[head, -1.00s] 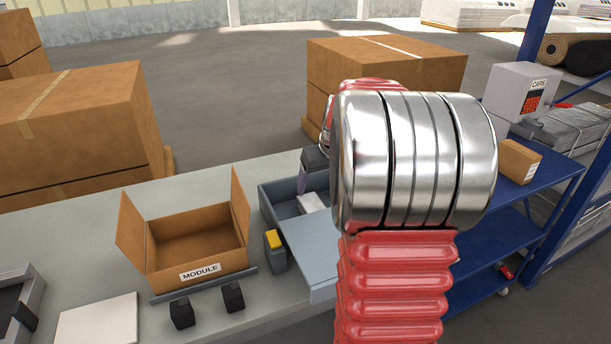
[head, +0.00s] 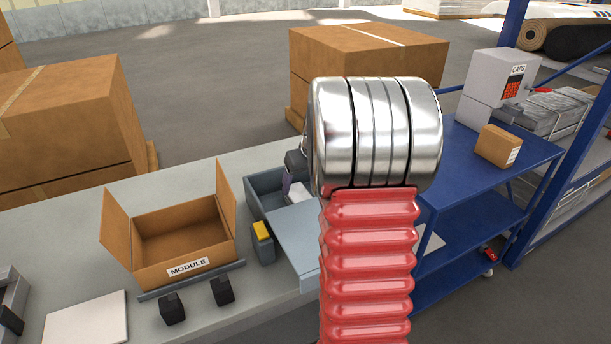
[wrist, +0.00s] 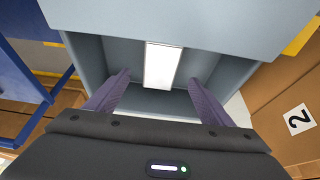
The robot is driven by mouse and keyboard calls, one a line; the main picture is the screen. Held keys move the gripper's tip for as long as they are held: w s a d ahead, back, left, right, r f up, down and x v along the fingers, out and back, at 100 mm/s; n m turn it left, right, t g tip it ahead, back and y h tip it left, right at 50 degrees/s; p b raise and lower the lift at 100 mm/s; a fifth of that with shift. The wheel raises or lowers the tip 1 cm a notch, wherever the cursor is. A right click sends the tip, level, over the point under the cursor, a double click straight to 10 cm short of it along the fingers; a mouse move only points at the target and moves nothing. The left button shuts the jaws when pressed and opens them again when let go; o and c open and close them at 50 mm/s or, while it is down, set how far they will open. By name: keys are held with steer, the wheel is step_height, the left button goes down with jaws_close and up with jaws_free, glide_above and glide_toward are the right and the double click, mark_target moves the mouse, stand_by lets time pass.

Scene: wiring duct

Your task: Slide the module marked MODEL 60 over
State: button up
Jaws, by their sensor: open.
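A white block (head: 300,193) lies inside an open grey-blue bin (head: 262,198) on the bench. No MODEL 60 marking is legible on it. In the wrist view the white block (wrist: 161,66) shows as a long bright piece against the bin's inner wall (wrist: 90,58). My gripper (wrist: 158,78) is open, with one purple finger on each side of the white block and gaps between. Whether the fingers are level with it I cannot tell. In the head view my gripper (head: 290,178) is at the bin, mostly hidden behind my arm.
An open, empty cardboard box (head: 187,232) labelled MODULE stands left of the bin. A yellow-topped grey item (head: 262,240) stands between them. Two black blocks (head: 172,308) sit at the front. A blue shelf (head: 470,165) stands at right. A sloping grey panel (head: 300,235) fronts the bin.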

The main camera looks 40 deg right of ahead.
mark_target(295, 188)
steer(key=x, duration=0.8)
steer(key=shift+w+f, duration=0.1)
steer(key=shift+f, duration=0.05)
steer(key=c, duration=1.5)
steer(key=shift+w+d, duration=0.15)
steer(key=shift+w, duration=0.5)
steer(key=shift+w+d, duration=0.2)
steer(key=shift+w, duration=0.4)
steer(key=shift+w+d, duration=0.15)
steer(key=shift+w, duration=0.2)
